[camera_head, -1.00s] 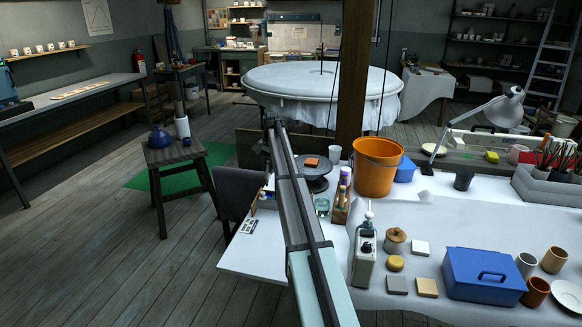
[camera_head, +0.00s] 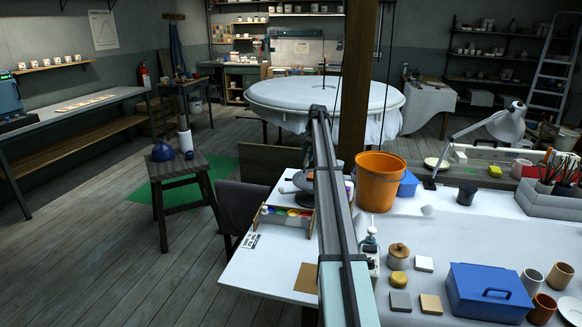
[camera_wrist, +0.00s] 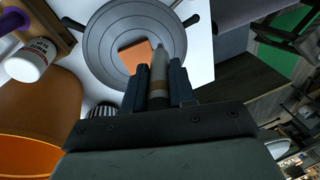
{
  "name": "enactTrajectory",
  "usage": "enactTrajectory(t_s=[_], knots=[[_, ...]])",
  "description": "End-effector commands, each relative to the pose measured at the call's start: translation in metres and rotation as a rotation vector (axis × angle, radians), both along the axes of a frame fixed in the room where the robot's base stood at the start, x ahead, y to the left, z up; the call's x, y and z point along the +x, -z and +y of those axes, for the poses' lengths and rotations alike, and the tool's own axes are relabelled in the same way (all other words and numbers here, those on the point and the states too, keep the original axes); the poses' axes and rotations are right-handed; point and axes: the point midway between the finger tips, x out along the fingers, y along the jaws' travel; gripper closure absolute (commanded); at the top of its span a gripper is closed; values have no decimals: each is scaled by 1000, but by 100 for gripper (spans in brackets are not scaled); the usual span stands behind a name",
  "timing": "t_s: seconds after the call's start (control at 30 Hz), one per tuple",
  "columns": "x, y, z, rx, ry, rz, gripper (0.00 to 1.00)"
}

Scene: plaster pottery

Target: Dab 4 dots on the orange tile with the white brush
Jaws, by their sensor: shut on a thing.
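My gripper (camera_wrist: 158,88) is shut on a slim pale brush (camera_wrist: 159,70) with a tan band and a pointed grey tip. The orange tile (camera_wrist: 133,53) lies on a round grey turntable (camera_wrist: 105,28) in the wrist view. The brush tip overlaps the tile's right side in that view; I cannot tell whether it touches. No dots show on the visible part of the tile. In the head view my arm crosses in front of the turntable (camera_head: 287,188) and hides most of that area.
An orange bucket (camera_head: 377,182) stands right of the turntable. A blue box (camera_head: 487,290) and small pots fill the right side. The table's front left is mostly clear.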

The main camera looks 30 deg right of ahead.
Motion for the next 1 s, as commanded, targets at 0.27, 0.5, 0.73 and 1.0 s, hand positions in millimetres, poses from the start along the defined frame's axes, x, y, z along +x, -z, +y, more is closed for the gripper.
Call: enactTrajectory(t_s=[0.27,0.5,0.73,1.0], knots=[[3,-12,-45,-3,2,-18,100],[2,-10,-47,-3,1,-20,100],[2,-2,-47,-4,2,-19,100],[2,9,-47,-4,2,-19,100]])
